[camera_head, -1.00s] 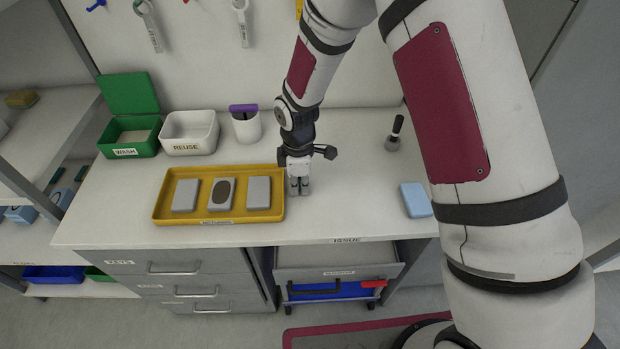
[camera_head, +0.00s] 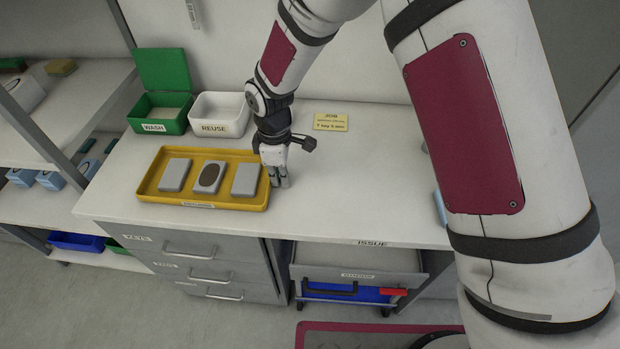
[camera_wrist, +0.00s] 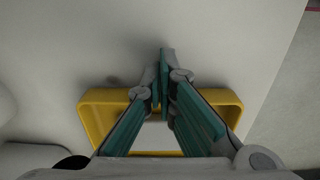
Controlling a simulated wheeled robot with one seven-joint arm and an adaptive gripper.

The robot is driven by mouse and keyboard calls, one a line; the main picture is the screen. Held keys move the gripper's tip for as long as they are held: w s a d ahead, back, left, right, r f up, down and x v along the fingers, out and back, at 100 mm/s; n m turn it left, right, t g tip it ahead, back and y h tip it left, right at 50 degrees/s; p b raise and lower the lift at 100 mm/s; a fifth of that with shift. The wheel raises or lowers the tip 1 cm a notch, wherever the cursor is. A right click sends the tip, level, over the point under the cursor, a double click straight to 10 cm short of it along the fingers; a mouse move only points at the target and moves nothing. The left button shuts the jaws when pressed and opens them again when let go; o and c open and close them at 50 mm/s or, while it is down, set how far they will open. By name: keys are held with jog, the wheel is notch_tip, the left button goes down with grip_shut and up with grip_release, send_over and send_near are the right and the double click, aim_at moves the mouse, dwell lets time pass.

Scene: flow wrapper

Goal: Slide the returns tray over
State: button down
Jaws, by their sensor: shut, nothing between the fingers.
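The yellow returns tray (camera_head: 150,194) lies flat on the white worktop, below the WASH and REUSE bins in the head view. It holds three grey blocks in a row; the middle block (camera_head: 208,177) has a dark oval on its top. My gripper (camera_head: 279,183) is shut and empty, pointing down just outside the tray's right end wall. It looks close against that wall, but I cannot tell whether it touches. In the wrist view the shut fingers (camera_wrist: 164,90) appear in front of the tray's yellow rim (camera_wrist: 100,97).
A green WASH bin (camera_head: 154,127) with its lid up and a white REUSE bin (camera_head: 213,128) stand behind the tray. A yellow sign (camera_head: 331,121) lies to the right. The worktop is clear left of the tray. My arm hides much of the right side.

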aim_at(227, 180)
jog(key=a+b, duration=0.1)
jog(key=a, duration=0.3)
jog(key=a+b, duration=0.2)
jog(key=a, duration=0.2)
jog(key=a+b, duration=0.2)
jog(key=a, duration=0.2)
jog(key=shift+w+a+f, duration=0.1)
jog(key=shift+w+a, duration=0.15)
jog(key=shift+a, duration=0.75)
jog(key=shift+d, duration=0.1)
